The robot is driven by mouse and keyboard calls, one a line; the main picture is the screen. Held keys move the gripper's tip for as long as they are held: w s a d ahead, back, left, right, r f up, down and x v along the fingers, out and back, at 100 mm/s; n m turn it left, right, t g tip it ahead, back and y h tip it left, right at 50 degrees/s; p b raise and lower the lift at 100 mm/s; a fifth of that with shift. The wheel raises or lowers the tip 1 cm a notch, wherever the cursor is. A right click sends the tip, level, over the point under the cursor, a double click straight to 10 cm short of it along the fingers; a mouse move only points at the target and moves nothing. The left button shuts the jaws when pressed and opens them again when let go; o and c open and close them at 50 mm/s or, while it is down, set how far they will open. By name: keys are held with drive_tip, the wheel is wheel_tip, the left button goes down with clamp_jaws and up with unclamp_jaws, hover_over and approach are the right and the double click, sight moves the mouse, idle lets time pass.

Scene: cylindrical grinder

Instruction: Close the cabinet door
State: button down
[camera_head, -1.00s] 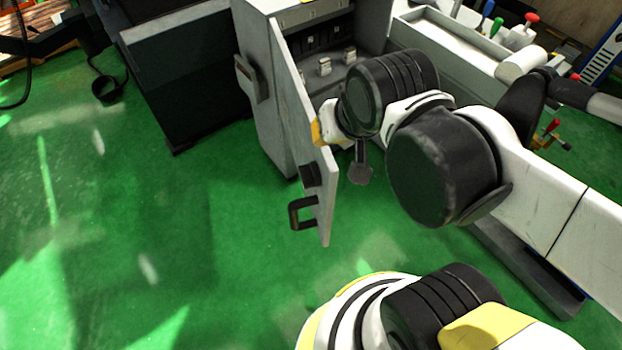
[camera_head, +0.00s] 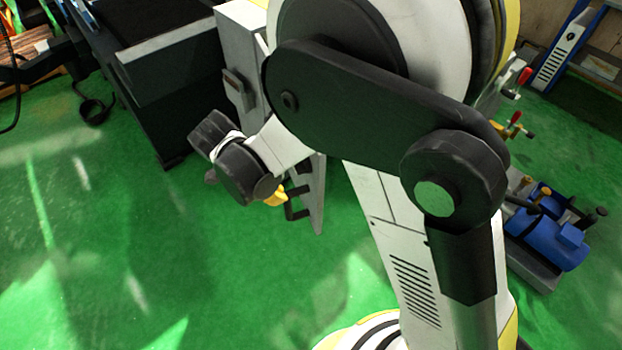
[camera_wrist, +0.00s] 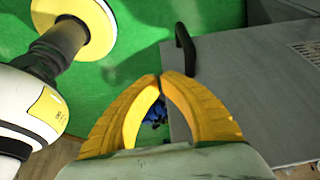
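The grey cabinet (camera_head: 239,35) stands at the top centre of the head view, largely hidden behind my arm. Its door (camera_head: 318,212) stands open, projecting toward the camera; only its lower end shows below my arm. A black handle (camera_head: 290,207) sits on the door's left face. In the wrist view the door is a grey panel (camera_wrist: 235,90) at right, with the handle (camera_wrist: 186,48) near its edge. My gripper (camera_wrist: 160,78) has its yellow fingertips together, with nothing seen between the tips. It is close beside the handle; contact cannot be told.
A dark machine bed (camera_head: 180,60) stands left of the cabinet. A blue motor unit (camera_head: 550,235) is on the floor at right. The green floor (camera_head: 130,240) left of and before the door is clear.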

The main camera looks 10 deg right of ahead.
drive_tip(key=w+d+f+b, duration=0.2)
drive_tip(key=d+f+b, duration=0.3)
drive_tip(key=d+f, duration=0.2)
drive_tip(key=shift+x, duration=1.15)
drive_tip(key=shift+s+a+f, duration=0.1)
drive_tip(key=shift+a, duration=0.05)
